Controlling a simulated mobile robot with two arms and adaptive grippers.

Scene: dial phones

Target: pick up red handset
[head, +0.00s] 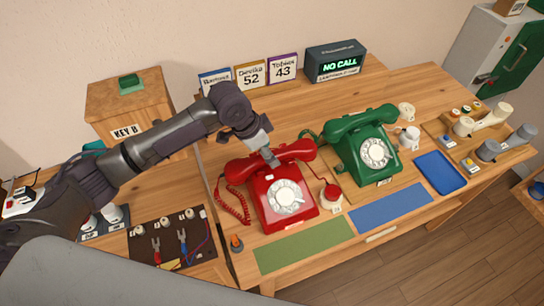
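The red dial phone (270,205) stands on the wooden desk, left of the green phone. Its red handset (296,150) lies across the top of the phone, and a coiled red cord hangs at its left side. My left arm reaches in from the left, and my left gripper (268,154) points down at the middle of the red handset. The fingertips overlap the handset in this view. Whether they are closed on it cannot be told. My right gripper is not in view.
A green dial phone (366,152) stands close on the right. A red-topped white piece (331,198) sits at the red phone's right. Green (304,245) and blue (391,207) mats lie in front. Name cards (250,75) and a "NO CALL" box (337,62) stand behind.

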